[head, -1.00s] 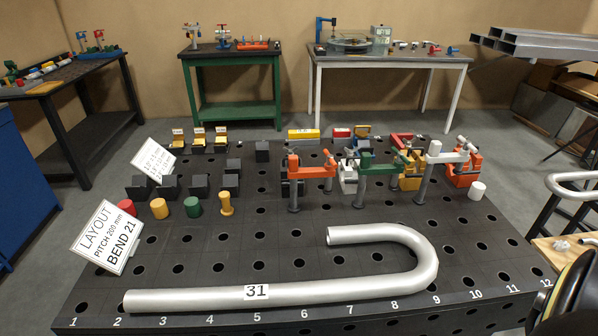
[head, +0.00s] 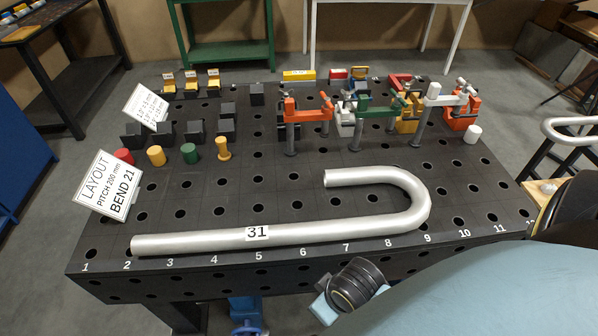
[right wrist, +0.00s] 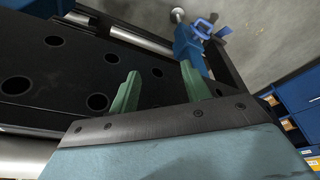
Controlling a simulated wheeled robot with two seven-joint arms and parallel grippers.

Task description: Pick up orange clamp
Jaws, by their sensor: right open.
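An orange clamp (head: 306,114) stands on a grey post at the back middle of the perforated table (head: 300,175). It is the leftmost of a row of clamps, with a dark block behind its left end. A second orange body (head: 460,116) shows at the right end of the row, partly behind a white clamp (head: 432,101). My right gripper (right wrist: 160,87) shows in the right wrist view with its two green fingers apart and nothing between them. That view shows table holes but no orange clamp. My left gripper is in neither view.
A U-bent pipe (head: 290,235) marked 31 lies across the front. Blocks, coloured pegs and a layout sign (head: 108,186) stand at left. The table between pipe and clamps is clear.

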